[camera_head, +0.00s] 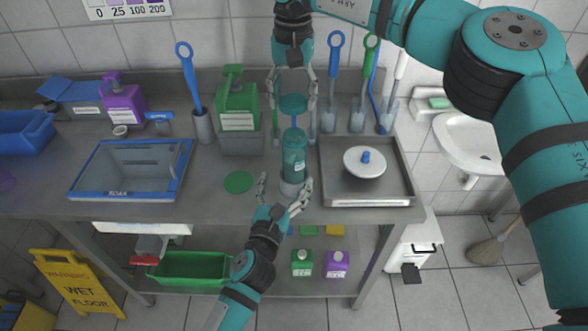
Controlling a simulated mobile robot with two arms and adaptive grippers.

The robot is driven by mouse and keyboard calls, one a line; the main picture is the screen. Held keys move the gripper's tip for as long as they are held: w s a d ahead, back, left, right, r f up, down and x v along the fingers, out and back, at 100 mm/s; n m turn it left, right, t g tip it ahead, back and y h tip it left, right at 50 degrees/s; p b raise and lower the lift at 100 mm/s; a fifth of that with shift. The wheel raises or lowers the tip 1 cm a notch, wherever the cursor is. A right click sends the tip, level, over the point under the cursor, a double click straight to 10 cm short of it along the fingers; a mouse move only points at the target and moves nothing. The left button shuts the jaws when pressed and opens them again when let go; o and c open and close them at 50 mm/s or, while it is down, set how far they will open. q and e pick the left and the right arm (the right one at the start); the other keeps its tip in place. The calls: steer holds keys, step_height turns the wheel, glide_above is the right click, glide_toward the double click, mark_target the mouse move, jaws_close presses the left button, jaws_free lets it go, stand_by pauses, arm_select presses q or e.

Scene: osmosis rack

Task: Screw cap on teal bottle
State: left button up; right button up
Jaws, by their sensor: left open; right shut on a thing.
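A teal bottle (294,160) stands upright on the steel counter (225,207), in a pale holder or base (291,188). A teal cap (293,104) is held above the bottle, apart from its top. My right gripper (293,100) points down from above and is shut on the cap. My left gripper (284,187) is open, its fingers on either side of the bottle's lower end. Whether the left fingers touch the bottle cannot be told.
A steel tray (370,202) with a white lid-like dish (364,163) is right of the bottle. A green disc (238,182) lies to its left. A grey bin with blue rim (132,170) is further left. A green jug (238,105) and upright brushes (334,90) stand behind.

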mark_target(291, 170)
arm_select(q)
steer(key=x, duration=0.7)
steer(key=shift+w+d+f, duration=0.1)
steer(key=shift+w, duration=0.15)
arm_select(e)
steer(key=shift+w+d+f, duration=0.1)
steer(key=shift+w+f, duration=0.1)
steer(key=shift+w, duration=0.1)
arm_select(q)
steer(key=shift+w+d, duration=0.1)
steer(key=shift+w, duration=0.2)
arm_select(e)
steer(key=shift+w, duration=0.1)
arm_select(q)
steer(key=shift+s, duration=0.1)
steer(key=c, duration=0.6)
jaws_close()
steer(key=shift+f, duration=0.1)
arm_select(e)
steer(key=shift+f, duration=2.5)
steer(key=shift+f, duration=0.9)
steer(key=shift+f, duration=0.55)
